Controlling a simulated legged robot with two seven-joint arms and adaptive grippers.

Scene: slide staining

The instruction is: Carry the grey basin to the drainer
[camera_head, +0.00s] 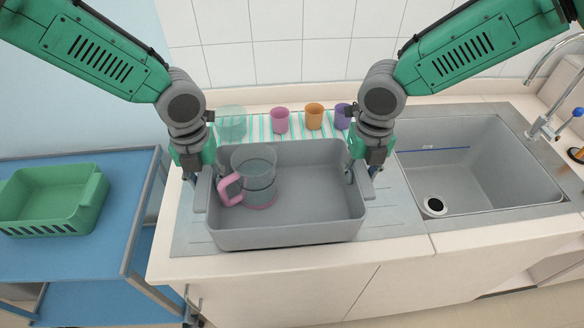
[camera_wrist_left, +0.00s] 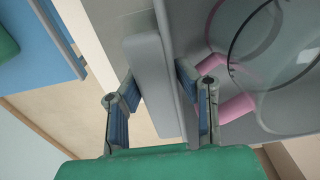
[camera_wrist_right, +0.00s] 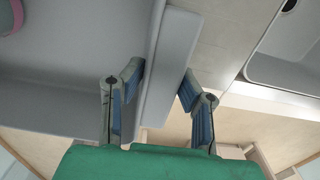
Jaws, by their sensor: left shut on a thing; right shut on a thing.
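The grey basin (camera_head: 290,236) is at the drainer (camera_head: 395,205), the ribbed metal surface left of the sink; I cannot tell if it rests on it or hangs just above. Inside the basin, at its left, stands a clear jug (camera_head: 256,170) with a pink handle. My left gripper (camera_head: 200,178) is shut on the basin's left rim, which shows between its fingers in the left wrist view (camera_wrist_left: 155,85). My right gripper (camera_head: 362,172) is shut on the right rim, also seen in the right wrist view (camera_wrist_right: 166,80).
Behind the basin, a striped mat (camera_head: 265,128) holds a clear bowl (camera_head: 231,124), a pink cup (camera_head: 280,120), an orange cup (camera_head: 314,116) and a purple cup (camera_head: 342,116). The empty sink (camera_head: 480,170) is to the right. A green crate (camera_head: 50,199) sits on a blue cart (camera_head: 90,255) at left.

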